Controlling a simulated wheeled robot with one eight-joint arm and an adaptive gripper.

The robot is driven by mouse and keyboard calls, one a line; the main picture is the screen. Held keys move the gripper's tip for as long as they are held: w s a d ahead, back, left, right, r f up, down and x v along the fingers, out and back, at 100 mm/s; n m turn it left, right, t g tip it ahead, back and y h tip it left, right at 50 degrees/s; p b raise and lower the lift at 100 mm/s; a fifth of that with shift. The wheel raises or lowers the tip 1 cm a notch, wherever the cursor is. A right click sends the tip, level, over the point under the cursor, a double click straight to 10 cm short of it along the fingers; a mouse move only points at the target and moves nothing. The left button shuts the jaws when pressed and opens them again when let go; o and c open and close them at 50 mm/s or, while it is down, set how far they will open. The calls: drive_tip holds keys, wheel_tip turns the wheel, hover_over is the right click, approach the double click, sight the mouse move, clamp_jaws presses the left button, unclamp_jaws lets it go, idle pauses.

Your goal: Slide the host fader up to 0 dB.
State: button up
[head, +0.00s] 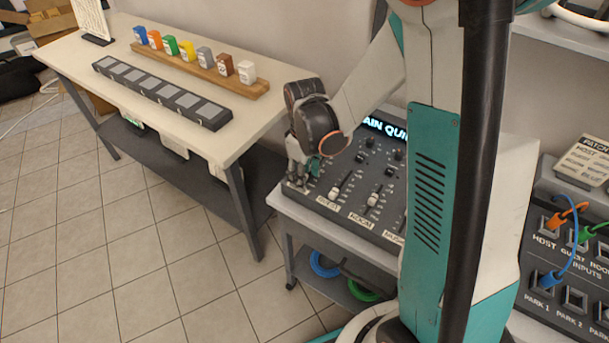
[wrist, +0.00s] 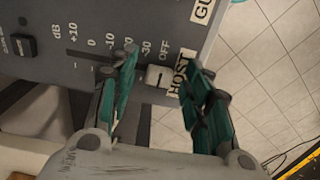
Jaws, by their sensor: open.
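The host fader's white cap (wrist: 157,77) sits at the low end of its slot, beside the OFF mark and next to the HOST label (wrist: 180,73). The 0 mark (wrist: 92,43) is farther left along the scale in the wrist view. My gripper (wrist: 163,62) is open, with one teal finger on each side of the cap; I cannot tell whether either touches it. In the head view my gripper (head: 303,172) is low over the left end of the mixing console (head: 365,222) and hides the host fader.
The guest fader (head: 335,194) and room fader (head: 373,200) stand just right of my gripper. A lit display (head: 385,129) is at the console's back. A patch panel (head: 545,255) with cables is at right. A table (head: 75,53) with small coloured blocks stands at left.

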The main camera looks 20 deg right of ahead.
clamp_jaws()
drive_tip(key=w+d, duration=0.1)
drive_tip(key=d, duration=0.1)
drive_tip(key=w+d, duration=0.3)
drive_tip(key=d, duration=0.1)
drive_tip(key=shift+w+d, duration=0.25)
drive_tip(key=shift+w, duration=0.15)
unclamp_jaws()
wheel_tip(320, 180, up, 12)
idle(0.6)
